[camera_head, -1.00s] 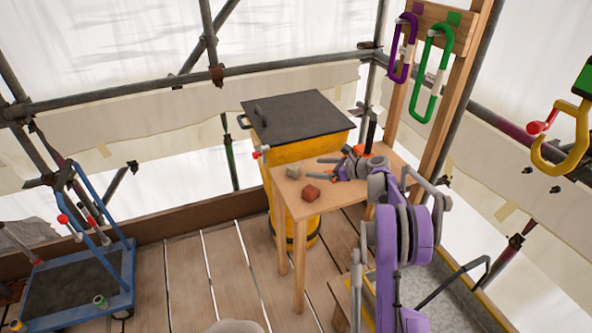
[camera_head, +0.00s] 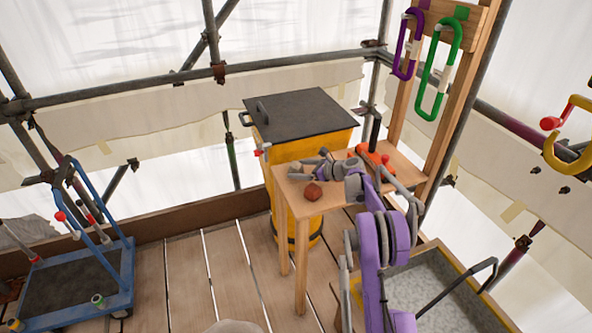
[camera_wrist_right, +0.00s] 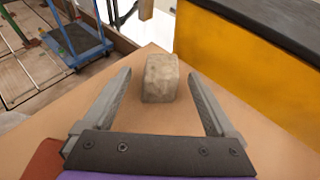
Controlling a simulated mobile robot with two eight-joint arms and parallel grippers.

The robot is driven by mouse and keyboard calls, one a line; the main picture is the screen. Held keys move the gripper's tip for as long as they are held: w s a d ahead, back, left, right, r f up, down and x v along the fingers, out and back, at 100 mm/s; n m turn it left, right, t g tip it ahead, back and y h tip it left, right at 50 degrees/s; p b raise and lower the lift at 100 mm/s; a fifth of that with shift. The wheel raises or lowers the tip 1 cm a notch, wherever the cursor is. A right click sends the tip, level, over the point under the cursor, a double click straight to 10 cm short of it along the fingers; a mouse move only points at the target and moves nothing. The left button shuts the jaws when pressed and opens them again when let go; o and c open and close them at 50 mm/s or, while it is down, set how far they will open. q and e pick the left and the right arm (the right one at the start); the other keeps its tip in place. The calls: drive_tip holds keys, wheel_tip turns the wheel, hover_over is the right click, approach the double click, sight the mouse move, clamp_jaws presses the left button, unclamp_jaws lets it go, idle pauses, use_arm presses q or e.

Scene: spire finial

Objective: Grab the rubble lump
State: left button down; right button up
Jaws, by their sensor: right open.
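The rubble lump, a rough grey-beige block (camera_wrist_right: 160,80), sits on the small wooden table (camera_wrist_right: 270,140) in the right wrist view. My right gripper (camera_wrist_right: 160,92) is open, with one finger on each side of the lump and a gap to each. In the head view my right gripper (camera_head: 302,170) is low over the table's left end, and the lump is hard to make out among the fingers. My left gripper is not in view.
A red-brown lump (camera_head: 313,191) lies at the table's front, close to my right gripper. An orange tool (camera_head: 372,156) is at the table's back. A yellow bin with a black lid (camera_head: 300,115) stands behind, and a blue trolley (camera_head: 75,280) at left.

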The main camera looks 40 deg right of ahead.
drive_tip(key=shift+x, duration=1)
clamp_jaws()
